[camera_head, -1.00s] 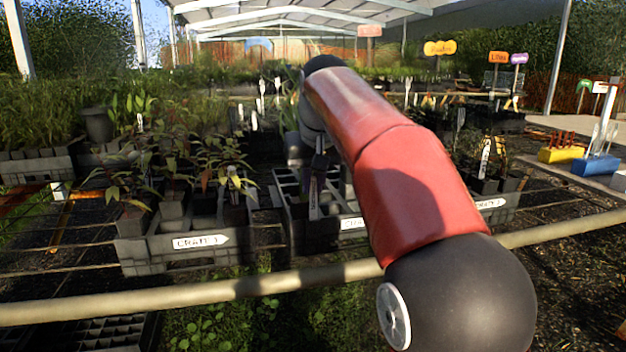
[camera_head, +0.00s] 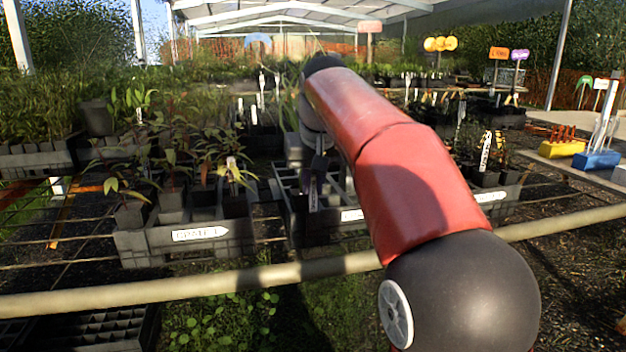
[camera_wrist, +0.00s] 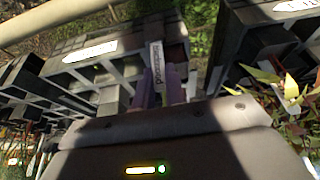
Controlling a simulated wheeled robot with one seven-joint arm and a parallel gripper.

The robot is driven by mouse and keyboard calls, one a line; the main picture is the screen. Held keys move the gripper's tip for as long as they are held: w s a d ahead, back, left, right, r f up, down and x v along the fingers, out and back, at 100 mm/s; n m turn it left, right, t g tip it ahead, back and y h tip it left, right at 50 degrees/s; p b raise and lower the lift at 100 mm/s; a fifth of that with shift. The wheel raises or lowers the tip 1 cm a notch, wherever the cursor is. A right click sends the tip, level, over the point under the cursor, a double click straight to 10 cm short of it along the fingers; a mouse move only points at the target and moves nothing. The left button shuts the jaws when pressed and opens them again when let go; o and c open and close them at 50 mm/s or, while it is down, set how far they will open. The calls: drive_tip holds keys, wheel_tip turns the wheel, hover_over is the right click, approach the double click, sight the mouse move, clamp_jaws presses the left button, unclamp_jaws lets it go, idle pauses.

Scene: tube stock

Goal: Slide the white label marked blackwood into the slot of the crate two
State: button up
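The white label (camera_wrist: 157,62) with dark lettering, reading like "blackwood", is between the two finger pads of my gripper (camera_wrist: 159,90) in the wrist view. The gripper is shut on it. In the head view the label (camera_head: 313,196) hangs upright, edge-on, below my gripper (camera_head: 316,172). The middle crate (camera_head: 302,228) is under it, its white name tag (camera_head: 352,215) partly covered by my arm. The wrist view shows this crate (camera_wrist: 120,45) with the label over its front rim, near the right end. The slot is hidden, and I cannot tell whether the label touches it.
Crate 1 (camera_head: 185,252) with leafy potted plants stands close on the left. Another tagged crate (camera_head: 505,205) stands on the right, partly behind my arm. A pale rail (camera_head: 150,297) runs across the front. Yellow (camera_head: 562,150) and blue (camera_head: 596,161) holders stand at far right.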

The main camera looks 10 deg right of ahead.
drive_tip(key=o, duration=0.5)
drive_tip(key=shift+o, duration=0.2)
drive_tip(key=p+v, duration=0.2)
drive_tip(key=v, duration=0.5)
drive_tip(key=shift+s+r, duration=0.2)
drive_tip(key=shift+r, duration=0.15)
drive_tip(key=s+f+t, duration=0.1)
drive_tip(key=s+f, duration=2.3)
drive_tip(key=s, duration=0.2)
drive_tip(key=shift+f, duration=0.3)
